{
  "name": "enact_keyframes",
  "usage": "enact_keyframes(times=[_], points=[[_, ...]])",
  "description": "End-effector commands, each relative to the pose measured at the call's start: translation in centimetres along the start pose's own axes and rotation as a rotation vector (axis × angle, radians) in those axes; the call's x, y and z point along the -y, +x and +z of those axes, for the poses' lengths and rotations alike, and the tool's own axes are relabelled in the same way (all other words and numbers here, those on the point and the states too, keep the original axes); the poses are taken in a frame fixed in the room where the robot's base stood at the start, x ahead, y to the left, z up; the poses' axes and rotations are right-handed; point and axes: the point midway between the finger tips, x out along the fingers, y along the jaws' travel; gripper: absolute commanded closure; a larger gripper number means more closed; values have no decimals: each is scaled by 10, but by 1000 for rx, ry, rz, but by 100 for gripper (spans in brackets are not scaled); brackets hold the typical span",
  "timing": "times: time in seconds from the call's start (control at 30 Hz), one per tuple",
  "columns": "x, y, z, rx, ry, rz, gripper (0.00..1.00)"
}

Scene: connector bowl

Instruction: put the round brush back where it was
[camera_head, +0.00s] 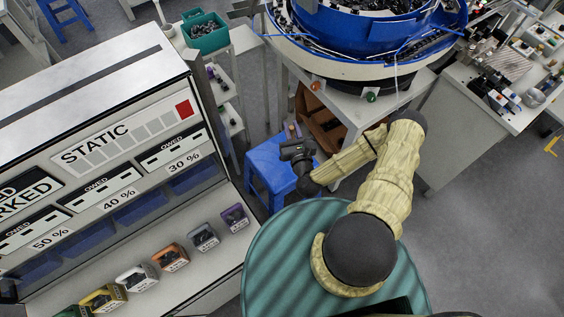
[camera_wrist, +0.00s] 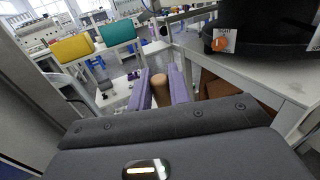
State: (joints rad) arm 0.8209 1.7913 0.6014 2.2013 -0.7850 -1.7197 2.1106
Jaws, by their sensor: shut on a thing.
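My gripper (camera_head: 292,131) is at the end of my arm, above or beside the blue stool (camera_head: 262,163) and left of the bowl feeder's table. In the wrist view its two purple fingers (camera_wrist: 160,88) stand on either side of a tan, rounded cylinder (camera_wrist: 160,92), which looks like the handle of the round brush. The fingers are shut on it. The rest of the brush is hidden, and in the head view it is too small to make out.
The blue bowl feeder (camera_head: 370,40) stands on a table behind my gripper, with a brown box (camera_head: 322,125) beneath. A grey cabinet with small bins (camera_head: 170,257) is at left. A shelf rack (camera_head: 222,85) holds small things. Bare floor shows at right.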

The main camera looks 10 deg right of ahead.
Motion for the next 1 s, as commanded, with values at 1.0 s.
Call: enact_keyframes(times=[1.0], points=[[2, 86, -160, -4, -10, 50, 100]])
